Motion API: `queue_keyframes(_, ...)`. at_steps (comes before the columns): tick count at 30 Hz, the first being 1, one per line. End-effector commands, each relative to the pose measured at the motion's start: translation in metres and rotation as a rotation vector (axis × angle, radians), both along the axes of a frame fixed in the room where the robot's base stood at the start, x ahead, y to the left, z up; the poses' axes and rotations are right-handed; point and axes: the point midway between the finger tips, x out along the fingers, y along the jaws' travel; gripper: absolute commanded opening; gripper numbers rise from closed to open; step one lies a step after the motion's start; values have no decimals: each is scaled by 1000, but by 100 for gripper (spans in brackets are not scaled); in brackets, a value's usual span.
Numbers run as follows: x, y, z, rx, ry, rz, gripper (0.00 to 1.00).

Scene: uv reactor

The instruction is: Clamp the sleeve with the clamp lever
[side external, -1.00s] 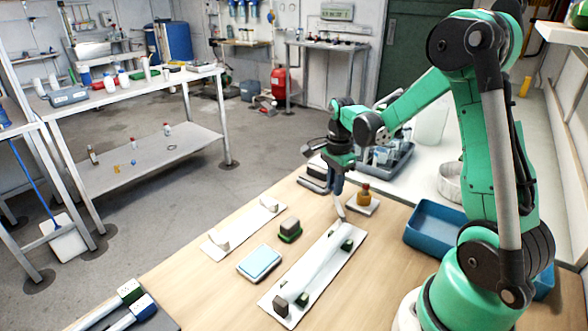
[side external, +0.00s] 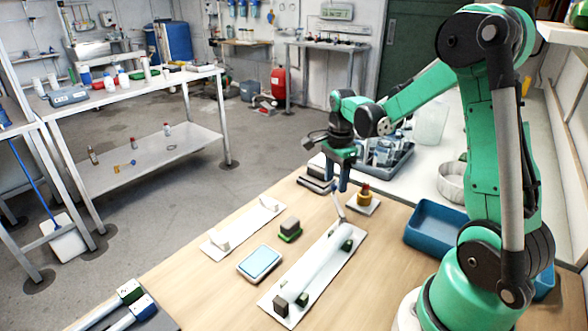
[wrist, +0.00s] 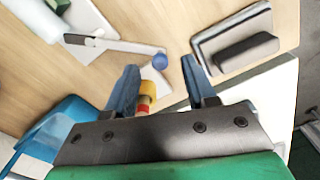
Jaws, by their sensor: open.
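The white sleeve (side external: 320,260) lies along a long white base plate (side external: 275,298) on the wooden table, with dark blocks near its ends. The thin pale clamp lever (side external: 340,208) rises at the plate's far end. In the wrist view the lever (wrist: 110,44) reaches toward a round blue tip (wrist: 159,61). My gripper (side external: 336,188) is open above the lever's end; in the wrist view its blue fingers (wrist: 158,66) appear on either side of the blue tip. They hold nothing. Whether the tip lies at finger depth is unclear.
A dark block on a grey plate (side external: 318,183) is close on the left. A blue tray (side external: 432,228) is at right. A second white plate (side external: 240,229) lies at left.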

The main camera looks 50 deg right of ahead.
Motion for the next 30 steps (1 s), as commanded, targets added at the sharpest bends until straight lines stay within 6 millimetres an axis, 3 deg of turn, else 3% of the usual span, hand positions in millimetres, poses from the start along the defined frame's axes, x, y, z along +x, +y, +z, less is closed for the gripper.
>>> queue_keyframes(9, -1, 0, 37, -1, 1, -1, 50)
queue_keyframes(22, 0, 4, 43, -6, -8, 31, 50)
queue_keyframes(26, 2, 26, 54, -42, -61, 238, 50)
queue_keyframes(30, 0, 69, 73, -134, -165, 667, 50)
